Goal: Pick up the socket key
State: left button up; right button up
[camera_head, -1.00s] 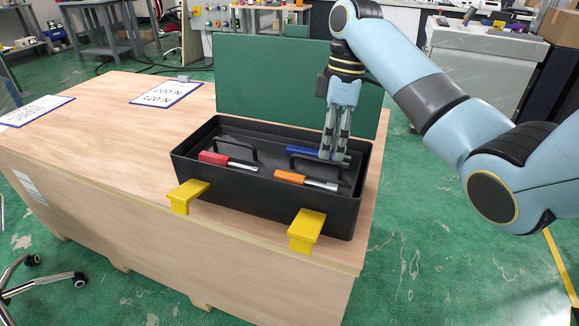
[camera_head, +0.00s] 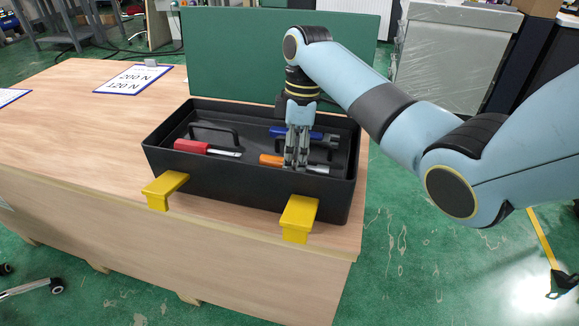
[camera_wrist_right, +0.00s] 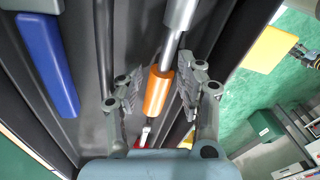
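The socket key (camera_head: 318,168) appears to be the orange-handled tool with a thick metal shaft, lying in the black toolbox (camera_head: 240,188) at the front right. It also shows in the right wrist view (camera_wrist_right: 158,95), its metal shaft running to the top edge. My right gripper (camera_head: 296,163) is down inside the box over this tool and hides part of its handle. In the right wrist view my right gripper's fingers (camera_wrist_right: 157,88) stand open on either side of the orange handle, with gaps visible. My left gripper is not in view.
A blue-handled tool (camera_head: 290,132) lies behind, and a red-handled screwdriver (camera_head: 205,149) lies to the left. Black handles (camera_head: 215,130) rise inside the box. Yellow latches (camera_head: 299,220) stick out in front; the green lid (camera_head: 230,50) stands behind.

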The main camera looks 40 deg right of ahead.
jog(key=shift+f, duration=0.3)
grip_shut()
jog(key=shift+r, duration=0.2)
